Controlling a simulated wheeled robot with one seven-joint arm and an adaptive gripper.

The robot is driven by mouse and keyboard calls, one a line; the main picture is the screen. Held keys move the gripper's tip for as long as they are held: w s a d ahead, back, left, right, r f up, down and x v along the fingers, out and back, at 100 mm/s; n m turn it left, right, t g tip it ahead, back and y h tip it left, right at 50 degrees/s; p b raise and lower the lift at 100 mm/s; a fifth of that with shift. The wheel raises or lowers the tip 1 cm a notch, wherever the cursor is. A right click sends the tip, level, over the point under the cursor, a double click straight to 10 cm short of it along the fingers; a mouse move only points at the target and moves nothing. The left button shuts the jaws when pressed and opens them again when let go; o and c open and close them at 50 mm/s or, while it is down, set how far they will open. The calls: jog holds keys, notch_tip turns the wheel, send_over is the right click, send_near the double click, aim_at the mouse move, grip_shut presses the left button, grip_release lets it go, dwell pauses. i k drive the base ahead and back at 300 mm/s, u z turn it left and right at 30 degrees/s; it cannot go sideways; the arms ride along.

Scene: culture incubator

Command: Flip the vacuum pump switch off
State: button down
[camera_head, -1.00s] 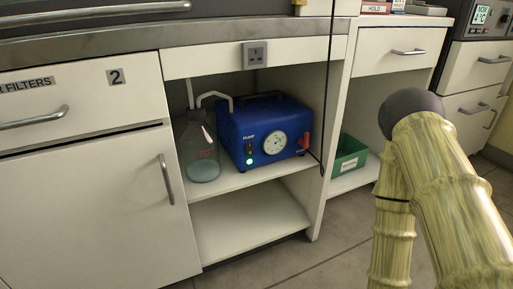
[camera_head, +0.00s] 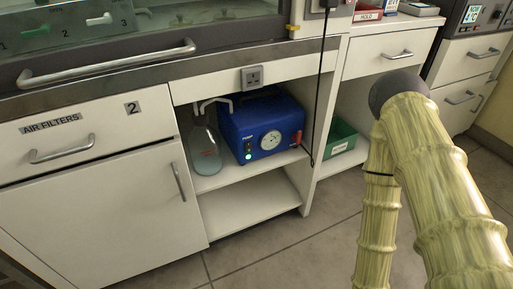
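The blue vacuum pump (camera_head: 287,112) sits on the upper shelf of the open cabinet bay. Its front carries a round dial, a red part at the right, and a small dark switch (camera_head: 247,147) with a lit green lamp (camera_head: 248,156) below it. The switch is too small to tell its position. A glass bottle (camera_head: 205,150) with pale liquid stands at the pump's left, with a light tube running from its top. My arm rises at the right side of the view, well apart from the pump. My gripper is not seen.
The cabinet side panel (camera_head: 312,150) bounds the bay on the right; a dark cord hangs in front of it. A green bin (camera_head: 342,138) stands beyond. A drawer and door (camera_head: 95,200) close the left side. The floor (camera_head: 290,245) in front is clear.

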aim_at(248, 145)
jog(key=z, duration=1.95)
jog(key=k, duration=0.6)
jog(key=u, duration=1.75)
